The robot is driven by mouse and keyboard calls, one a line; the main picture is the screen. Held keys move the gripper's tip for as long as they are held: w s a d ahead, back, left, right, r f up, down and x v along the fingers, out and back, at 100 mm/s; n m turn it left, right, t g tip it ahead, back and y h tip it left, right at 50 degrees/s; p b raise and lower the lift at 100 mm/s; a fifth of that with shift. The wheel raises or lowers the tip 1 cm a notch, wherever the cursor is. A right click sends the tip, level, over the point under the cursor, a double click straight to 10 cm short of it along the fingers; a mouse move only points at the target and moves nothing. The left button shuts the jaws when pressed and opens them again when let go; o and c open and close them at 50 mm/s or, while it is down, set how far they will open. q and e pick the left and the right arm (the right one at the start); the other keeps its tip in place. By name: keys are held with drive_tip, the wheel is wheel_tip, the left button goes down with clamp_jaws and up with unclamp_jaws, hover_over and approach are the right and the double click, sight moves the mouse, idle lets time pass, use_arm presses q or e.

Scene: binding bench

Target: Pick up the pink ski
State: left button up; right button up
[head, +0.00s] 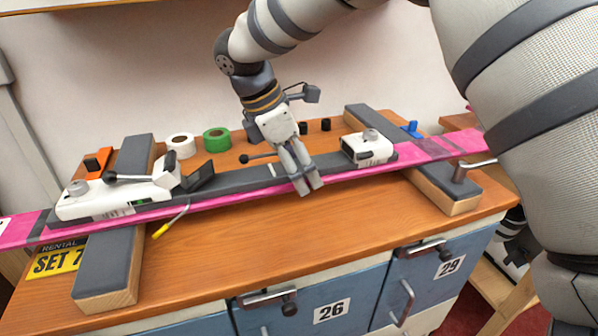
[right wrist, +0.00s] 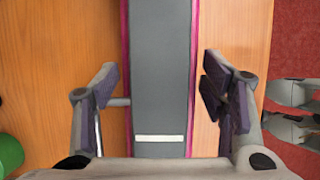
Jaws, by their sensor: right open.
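The pink ski (head: 440,149) lies flat across two grey-topped rests on the bench, with a grey plate along its middle. It carries a white binding part (head: 110,197) on the left and another (head: 367,149) on the right. My right gripper (head: 308,187) is over the ski's middle, between the two binding parts. In the right wrist view, the open fingers of this gripper (right wrist: 160,88) stand on either side of the ski (right wrist: 160,60), with a gap on each side. My left gripper is not in view.
The rests (head: 108,268) and (head: 442,188) stand on the wooden bench (head: 300,240). Behind the ski are a white tape roll (head: 180,145), a green one (head: 216,139) and an orange item (head: 98,161). A yellow-tipped cord (head: 160,231) hangs in front. Blue drawers are below.

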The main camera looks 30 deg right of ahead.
drive_tip(key=c, duration=1.5)
drive_tip(key=shift+w+r, duration=0.1)
clamp_jaws()
drive_tip(key=shift+r, duration=0.1)
